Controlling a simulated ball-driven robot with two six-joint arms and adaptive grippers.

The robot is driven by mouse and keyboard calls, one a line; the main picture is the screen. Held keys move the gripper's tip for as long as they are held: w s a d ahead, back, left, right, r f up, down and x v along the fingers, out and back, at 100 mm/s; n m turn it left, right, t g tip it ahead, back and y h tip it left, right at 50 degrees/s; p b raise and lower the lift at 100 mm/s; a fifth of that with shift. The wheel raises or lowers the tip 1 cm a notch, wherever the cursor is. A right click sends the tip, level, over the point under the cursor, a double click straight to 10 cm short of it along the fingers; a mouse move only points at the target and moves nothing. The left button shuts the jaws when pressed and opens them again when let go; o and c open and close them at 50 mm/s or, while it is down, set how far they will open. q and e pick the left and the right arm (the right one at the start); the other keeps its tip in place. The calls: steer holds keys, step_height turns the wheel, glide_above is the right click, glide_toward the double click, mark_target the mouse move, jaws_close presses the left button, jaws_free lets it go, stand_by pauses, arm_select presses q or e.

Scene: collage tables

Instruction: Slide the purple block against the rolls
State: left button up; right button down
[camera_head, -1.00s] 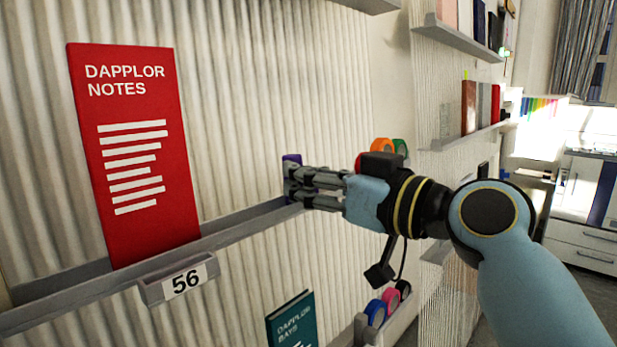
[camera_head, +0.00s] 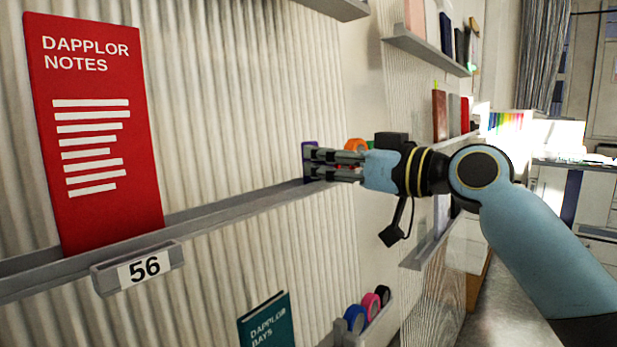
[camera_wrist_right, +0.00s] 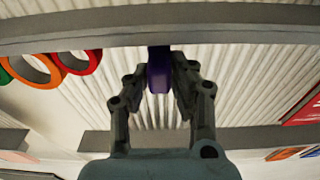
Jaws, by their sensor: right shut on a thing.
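The purple block (camera_head: 309,148) stands upright at the far end of the grey shelf ledge (camera_head: 230,208). My right gripper (camera_head: 309,165) is shut on it. In the right wrist view the block (camera_wrist_right: 158,72) sits between the two fingers (camera_wrist_right: 160,80), against the ledge. The rolls are beyond it: an orange roll (camera_head: 355,145) and a bit of green roll (camera_head: 370,144), partly hidden by my gripper. The right wrist view shows red (camera_wrist_right: 80,62), orange (camera_wrist_right: 38,70) and green (camera_wrist_right: 4,76) rolls at the left, with a gap between the red one and the block. My left gripper is out of view.
A red notes board (camera_head: 95,130) leans on the ledge at the left, above a label reading 56 (camera_head: 138,268). Lower down are a teal book (camera_head: 266,320) and blue (camera_head: 355,318), pink (camera_head: 371,305) and black rolls. The ledge between board and block is clear.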

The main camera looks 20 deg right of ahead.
steer(key=c, duration=1.2)
jaws_free()
steer(key=shift+o, duration=0.2)
steer(key=shift+s, duration=0.1)
steer(key=v, duration=1.1)
steer(key=shift+s+d, duration=0.3)
